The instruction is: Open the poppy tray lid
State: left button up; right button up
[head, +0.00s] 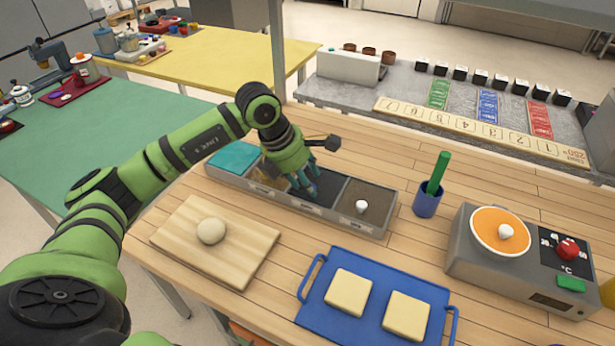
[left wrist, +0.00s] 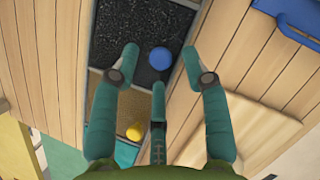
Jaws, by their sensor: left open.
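A long grey tray (head: 328,218) with several compartments stands on the wooden worktop. Its dark speckled section, the poppy lid (left wrist: 125,22), has a round blue knob (left wrist: 161,60). My left gripper (head: 303,188) points down over this section with its teal fingers open. In the left wrist view, the blue knob lies between the spread fingertips, with no visible contact. I cannot tell how far above it they are. A tan section (left wrist: 106,98) with a yellow knob (left wrist: 134,131) lies beside the dark one. My right gripper is not in view.
The brown section's white knob (head: 361,206) is close to my left gripper. A board with dough (head: 211,231), a blue tray (head: 330,318) with two pale squares, a blue cup (head: 427,203) and a scale-like device (head: 515,265) stand around the grey tray.

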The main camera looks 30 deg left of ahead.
pick_arm(q)
jog(key=shift+w+d+f, duration=0.15)
jog(key=shift+f, duration=0.3)
grip_shut()
jog(key=shift+r, duration=0.1)
